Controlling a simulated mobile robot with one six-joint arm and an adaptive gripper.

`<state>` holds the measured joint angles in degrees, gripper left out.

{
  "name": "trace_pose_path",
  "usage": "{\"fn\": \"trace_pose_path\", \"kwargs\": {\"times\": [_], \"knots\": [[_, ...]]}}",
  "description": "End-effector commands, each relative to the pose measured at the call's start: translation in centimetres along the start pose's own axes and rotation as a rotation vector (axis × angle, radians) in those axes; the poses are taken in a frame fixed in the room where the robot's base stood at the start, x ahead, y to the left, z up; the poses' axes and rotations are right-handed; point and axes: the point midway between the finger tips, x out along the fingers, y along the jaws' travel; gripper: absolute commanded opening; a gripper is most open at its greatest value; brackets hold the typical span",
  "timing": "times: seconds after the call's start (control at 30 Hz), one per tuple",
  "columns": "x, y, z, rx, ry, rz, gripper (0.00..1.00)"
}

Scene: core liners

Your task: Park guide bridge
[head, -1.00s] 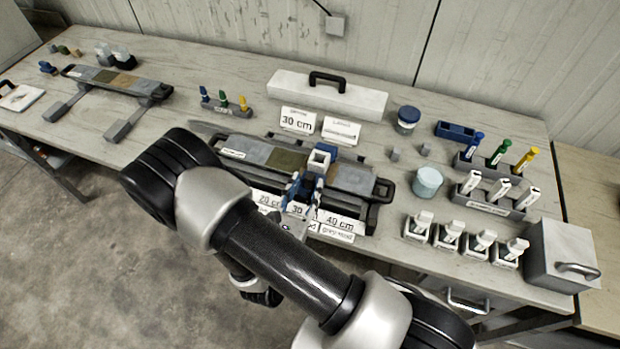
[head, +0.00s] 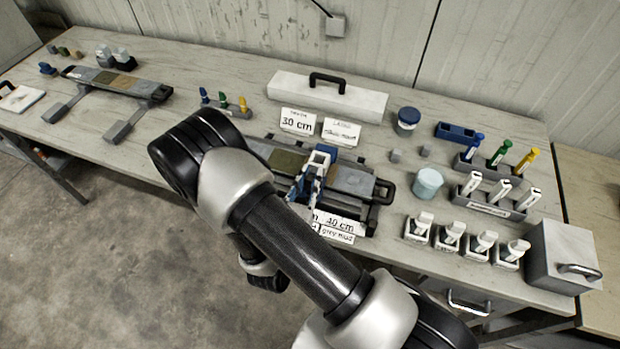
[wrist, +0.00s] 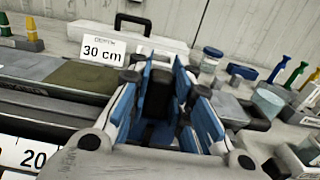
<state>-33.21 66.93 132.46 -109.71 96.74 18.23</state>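The guide bridge appears to be the blue and white piece (head: 325,151) over the long grey core tray (head: 352,181) in the head view, largely covered by my gripper. My gripper (head: 313,172) is over the tray, right of its olive section (head: 287,161). In the wrist view its blue-lined fingers (wrist: 165,110) stand apart, with dark and blue parts between and beyond them. I cannot tell whether they touch the bridge. The olive section (wrist: 80,76) lies left of the fingers in the wrist view.
Depth cards (head: 298,121) and a long white case (head: 327,97) stand behind the tray. A pale blue jar (head: 428,182), a blue-lidded jar (head: 407,120) and small grey blocks are close on the right. Length cards (head: 338,226) line the front. Racked markers stand farther right.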

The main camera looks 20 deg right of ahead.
Motion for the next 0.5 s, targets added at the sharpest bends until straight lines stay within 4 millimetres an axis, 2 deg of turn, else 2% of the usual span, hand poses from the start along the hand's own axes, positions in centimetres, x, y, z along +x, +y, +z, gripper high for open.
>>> {"fn": "trace_pose_path", "kwargs": {"times": [0.23,0.5], "knots": [[-0.01,-0.01,-0.01,0.000,0.000,0.000,0.00],[-0.01,-0.01,-0.01,0.000,0.000,0.000,0.00]]}}
